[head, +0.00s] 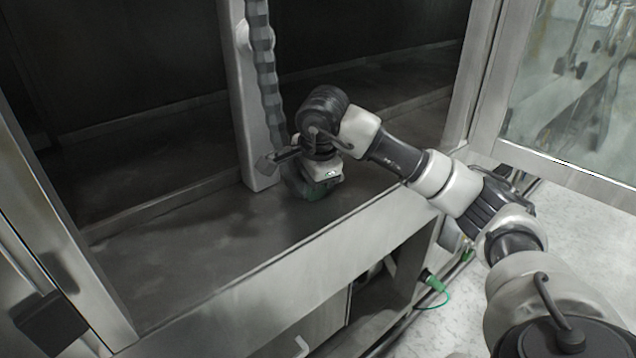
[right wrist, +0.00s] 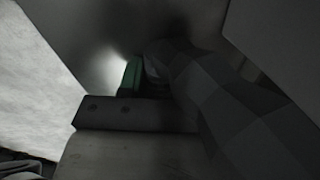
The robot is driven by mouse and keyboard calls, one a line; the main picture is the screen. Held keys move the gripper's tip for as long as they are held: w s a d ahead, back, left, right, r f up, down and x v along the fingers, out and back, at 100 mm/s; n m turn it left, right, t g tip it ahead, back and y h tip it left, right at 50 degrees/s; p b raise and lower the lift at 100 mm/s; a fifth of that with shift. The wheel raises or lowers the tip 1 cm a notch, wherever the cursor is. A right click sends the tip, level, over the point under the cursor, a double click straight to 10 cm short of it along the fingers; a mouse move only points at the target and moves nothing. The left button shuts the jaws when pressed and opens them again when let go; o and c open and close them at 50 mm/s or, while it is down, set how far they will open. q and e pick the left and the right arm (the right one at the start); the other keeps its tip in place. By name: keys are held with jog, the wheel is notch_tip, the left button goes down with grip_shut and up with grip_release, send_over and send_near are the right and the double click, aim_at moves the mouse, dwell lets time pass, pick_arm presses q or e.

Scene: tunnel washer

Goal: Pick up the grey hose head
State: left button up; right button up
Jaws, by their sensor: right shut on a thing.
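The grey ribbed hose (head: 267,80) hangs down along a pale metal post in the head view, and its lower end goes behind my right wrist. My right gripper (head: 306,188) points down, low over the chamber floor, and is shut on the grey hose head. The head itself is mostly hidden by the gripper and wrist. In the right wrist view the hose (right wrist: 220,95) runs large and dark from the centre to the lower right, beside a green part (right wrist: 130,76) at the gripper's tip. That view is dim. My left gripper is not in view.
The pale post (head: 246,110) stands just left of my wrist. The metal front ledge (head: 260,290) of the washer opening runs below my right arm. A glass door (head: 570,90) stands open at the right. The chamber floor (head: 180,255) at left is bare.

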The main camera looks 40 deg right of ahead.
jog(key=shift+r, duration=0.15)
jog(key=r, duration=0.4)
jog(key=shift+w+d+r, duration=0.2)
jog(key=w+d+r+p, duration=0.1)
jog(key=w+d+r, duration=0.5)
jog(key=d, duration=0.3)
jog(key=shift+d+r, duration=0.15)
jog(key=shift+d, duration=0.05)
